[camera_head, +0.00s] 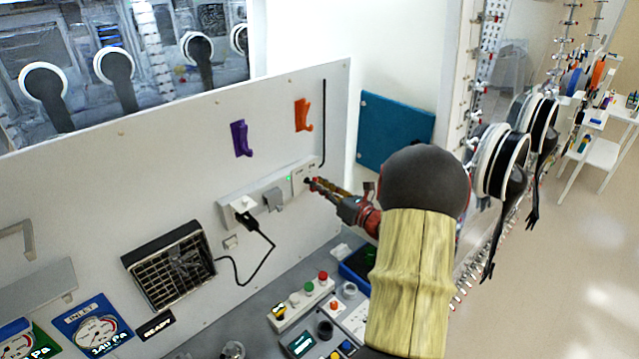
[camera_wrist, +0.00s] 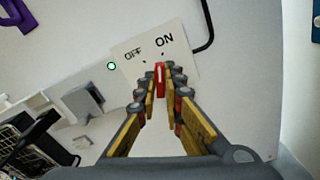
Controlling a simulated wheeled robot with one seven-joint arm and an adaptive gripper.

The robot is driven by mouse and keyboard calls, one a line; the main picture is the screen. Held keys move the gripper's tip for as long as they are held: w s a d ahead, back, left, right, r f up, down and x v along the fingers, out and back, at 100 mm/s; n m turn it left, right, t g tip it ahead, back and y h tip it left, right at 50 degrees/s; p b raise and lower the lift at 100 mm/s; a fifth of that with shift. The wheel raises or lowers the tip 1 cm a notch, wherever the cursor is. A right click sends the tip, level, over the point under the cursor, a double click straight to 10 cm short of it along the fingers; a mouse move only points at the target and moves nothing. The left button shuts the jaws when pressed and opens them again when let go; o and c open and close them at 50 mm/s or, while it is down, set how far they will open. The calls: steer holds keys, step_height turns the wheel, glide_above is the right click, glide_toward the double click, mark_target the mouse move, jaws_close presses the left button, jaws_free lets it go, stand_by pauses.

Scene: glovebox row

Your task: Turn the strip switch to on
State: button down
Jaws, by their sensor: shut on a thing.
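The strip switch is a small red lever (camera_wrist: 160,78) on a white plate (camera_wrist: 182,35) marked OFF and ON, seen in the wrist view. The lever stands below the two words, its tip near the ON side. My gripper (camera_wrist: 160,82) is shut on the lever, with a finger on each side of it. A lit green lamp (camera_wrist: 112,66) shows at the plate's left edge. In the head view my gripper (camera_head: 312,183) reaches the right end of the white power strip (camera_head: 240,201) on the panel; the fingers hide most of the switch there.
A black plug (camera_head: 247,220) with a cable sits in the strip, and a grey cover (camera_head: 273,198) is beside it. Purple (camera_head: 240,138) and orange (camera_head: 303,115) hooks are above. A dark grille box (camera_head: 168,265) is at left. Button boxes (camera_head: 302,300) stand on the bench below.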

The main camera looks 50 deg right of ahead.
steer(key=shift+d+m+p, duration=0.1)
steer(key=shift+m+p, duration=0.55)
steer(key=shift+m, duration=0.35)
steer(key=c, duration=2)
jaws_free()
steer(key=shift+o, duration=0.4)
steer(key=shift+s, duration=0.1)
steer(key=s+a, duration=0.1)
steer(key=s, duration=1)
steer(key=shift+s+a, duration=0.2)
steer(key=shift+s, duration=0.2)
